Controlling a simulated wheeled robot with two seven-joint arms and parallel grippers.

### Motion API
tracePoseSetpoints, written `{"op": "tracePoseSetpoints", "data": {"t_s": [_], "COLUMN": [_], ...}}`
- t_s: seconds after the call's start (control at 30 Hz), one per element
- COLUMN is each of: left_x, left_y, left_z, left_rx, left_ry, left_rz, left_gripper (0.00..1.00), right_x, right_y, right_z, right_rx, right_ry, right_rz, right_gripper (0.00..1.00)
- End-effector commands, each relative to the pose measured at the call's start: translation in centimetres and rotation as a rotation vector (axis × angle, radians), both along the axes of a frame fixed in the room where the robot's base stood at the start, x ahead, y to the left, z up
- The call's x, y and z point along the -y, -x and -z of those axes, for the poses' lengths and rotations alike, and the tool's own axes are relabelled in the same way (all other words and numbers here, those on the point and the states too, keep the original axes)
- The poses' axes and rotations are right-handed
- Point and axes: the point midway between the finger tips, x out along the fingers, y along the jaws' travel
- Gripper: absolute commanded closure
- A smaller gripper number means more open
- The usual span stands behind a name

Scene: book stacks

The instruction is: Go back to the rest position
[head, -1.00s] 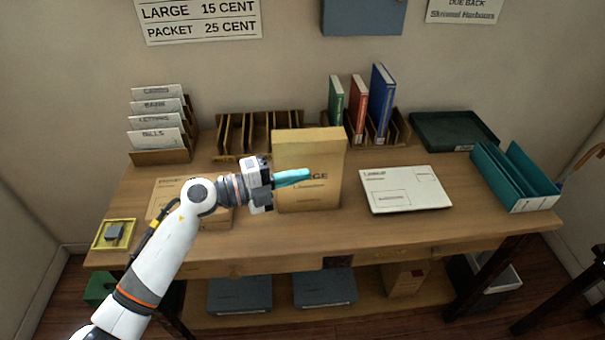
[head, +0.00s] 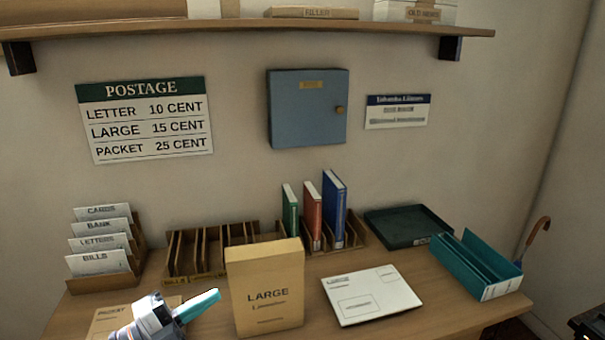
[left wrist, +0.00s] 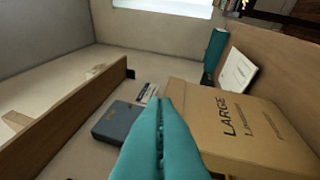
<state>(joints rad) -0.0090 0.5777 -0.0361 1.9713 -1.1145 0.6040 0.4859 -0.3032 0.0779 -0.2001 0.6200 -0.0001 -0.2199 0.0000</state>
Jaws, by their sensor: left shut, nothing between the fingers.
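My left gripper (head: 197,306) is at the bottom of the head view, over the front left part of the desk. Its teal fingers are shut with nothing between them. They point toward the tan box marked LARGE (head: 265,288), which stands upright just to the right. In the left wrist view the closed fingers (left wrist: 160,130) fill the lower middle, with the LARGE box (left wrist: 240,125) beside them on the right. I cannot tell in either view whether they touch it. My right gripper is not in view.
A white envelope (head: 371,295) lies right of the box. A teal folder holder (head: 476,264), a dark green tray (head: 407,227), three upright books (head: 313,213), a wooden rack (head: 196,252) and a card sorter (head: 104,282) stand on the desk (head: 445,305). A wall shelf (head: 240,29) runs above.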

Motion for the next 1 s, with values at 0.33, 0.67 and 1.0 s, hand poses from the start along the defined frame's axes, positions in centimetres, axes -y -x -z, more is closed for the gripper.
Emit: {"op": "tracePoseSetpoints", "data": {"t_s": [0.33, 0.67, 1.0], "left_x": [-6.5, -6.3, -1.9], "left_y": [1.3, 11.8, 22.0], "left_z": [3.7, 17.1, 21.6], "left_rx": [-0.344, -1.098, -1.623], "left_ry": [0.635, 0.742, 0.598], "left_rz": [-0.698, -1.186, -1.291], "left_gripper": [1.0, 1.0, 1.0], "right_x": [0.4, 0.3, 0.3], "right_y": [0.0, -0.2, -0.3], "right_z": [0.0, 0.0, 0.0], "right_rx": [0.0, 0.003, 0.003], "right_ry": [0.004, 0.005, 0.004], "right_rz": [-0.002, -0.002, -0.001], "right_gripper": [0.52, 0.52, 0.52]}}
